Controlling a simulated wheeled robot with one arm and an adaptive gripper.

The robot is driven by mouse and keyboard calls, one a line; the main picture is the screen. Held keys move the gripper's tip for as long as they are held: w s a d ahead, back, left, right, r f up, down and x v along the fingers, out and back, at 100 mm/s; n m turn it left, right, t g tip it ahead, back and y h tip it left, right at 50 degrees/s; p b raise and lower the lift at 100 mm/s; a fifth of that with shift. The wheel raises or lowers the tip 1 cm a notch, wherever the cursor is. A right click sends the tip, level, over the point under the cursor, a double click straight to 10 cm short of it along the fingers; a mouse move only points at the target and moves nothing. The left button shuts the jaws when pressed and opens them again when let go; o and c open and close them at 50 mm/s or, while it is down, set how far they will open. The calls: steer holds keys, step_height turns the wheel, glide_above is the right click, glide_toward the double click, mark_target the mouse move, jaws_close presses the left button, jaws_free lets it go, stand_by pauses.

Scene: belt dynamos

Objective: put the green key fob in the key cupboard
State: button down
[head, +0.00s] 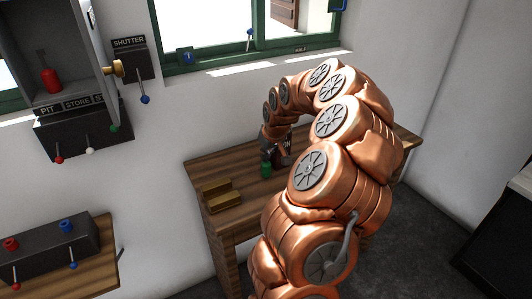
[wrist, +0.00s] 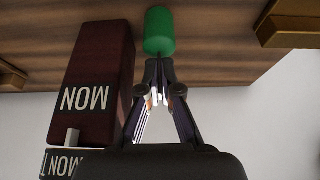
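The green key fob (head: 266,170) is a small green cylinder over the wooden bench, left of my arm. In the wrist view the fob (wrist: 158,32) lies right at my fingertips, in front of the wood. My gripper (wrist: 158,66) has its fingers drawn together at the fob's near end, apparently on its narrow neck. I cannot tell whether the fob touches the bench. The key cupboard (head: 88,18) is a grey open box on the wall at upper left. A red bottle-shaped fob (head: 48,78) is inside; labels below read PIT and STORE.
A dark red block (wrist: 92,80) with lettering stands close beside my gripper. Brass-coloured blocks (head: 220,194) lie on the bench (head: 228,222). A SHUTTER lever box (head: 130,57) and a brass knob (head: 117,68) are beside the cupboard. A lever box (head: 45,254) stands at lower left.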

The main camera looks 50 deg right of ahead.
steer(key=shift+f, duration=0.2)
steer(key=c, duration=1.3)
jaws_free()
steer(key=shift+r, duration=0.15)
